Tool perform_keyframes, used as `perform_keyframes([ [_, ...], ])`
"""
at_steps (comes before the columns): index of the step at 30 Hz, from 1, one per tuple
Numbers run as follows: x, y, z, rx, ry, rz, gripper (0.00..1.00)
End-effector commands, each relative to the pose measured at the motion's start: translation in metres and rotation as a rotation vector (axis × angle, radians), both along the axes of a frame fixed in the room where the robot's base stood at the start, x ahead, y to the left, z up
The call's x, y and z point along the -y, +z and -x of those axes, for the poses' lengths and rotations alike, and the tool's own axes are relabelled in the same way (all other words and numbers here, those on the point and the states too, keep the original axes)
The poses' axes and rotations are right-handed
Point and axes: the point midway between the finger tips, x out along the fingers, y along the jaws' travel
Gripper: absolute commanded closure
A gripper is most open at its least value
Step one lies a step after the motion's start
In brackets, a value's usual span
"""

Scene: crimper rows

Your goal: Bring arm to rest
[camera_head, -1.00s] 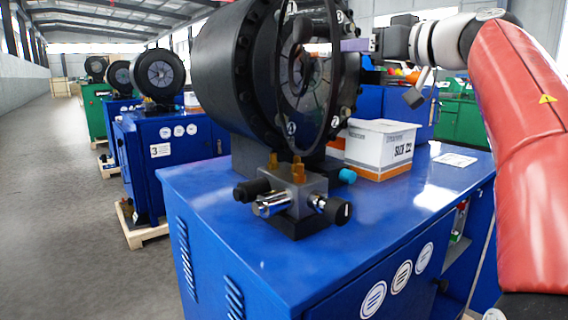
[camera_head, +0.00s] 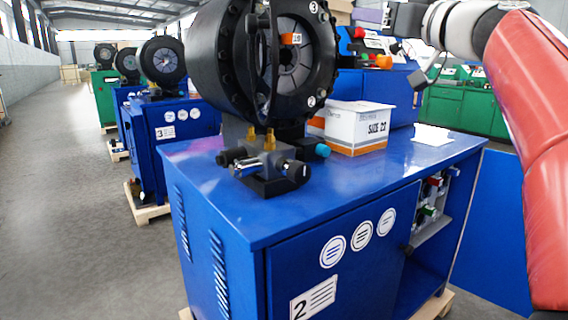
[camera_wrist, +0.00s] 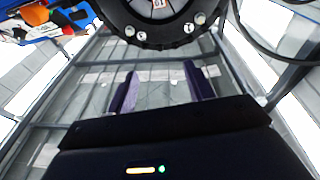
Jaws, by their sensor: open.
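My arm, in a red sleeve, comes in at the right of the head view. My gripper (camera_head: 370,15) is at the top, right of the black crimper head (camera_head: 232,62) and apart from it. In the wrist view its two purple fingers stand apart with nothing between them, so my gripper (camera_wrist: 162,86) is open and empty. The crimper's dark rim (camera_wrist: 165,38) shows above the fingers there. An orange-labelled piece (camera_head: 291,39) sits in the crimper's ring of dies.
The crimper stands on a blue cabinet (camera_head: 240,215) marked 2. A white SIZE 22 box (camera_head: 343,130) and a valve block (camera_head: 262,165) are on its top. An open blue door (camera_head: 497,230) is near my arm. Open floor (camera_head: 70,210) lies to the left.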

Motion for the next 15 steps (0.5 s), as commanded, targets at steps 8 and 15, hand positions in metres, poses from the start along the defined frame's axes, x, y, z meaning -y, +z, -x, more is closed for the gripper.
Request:
perform_keyframes([
  [8, 0.020, 0.007, 0.016, 0.145, -0.190, -0.116, 0.47],
  [15, 0.063, -0.065, 0.041, 0.048, -0.561, -0.204, 0.47],
])
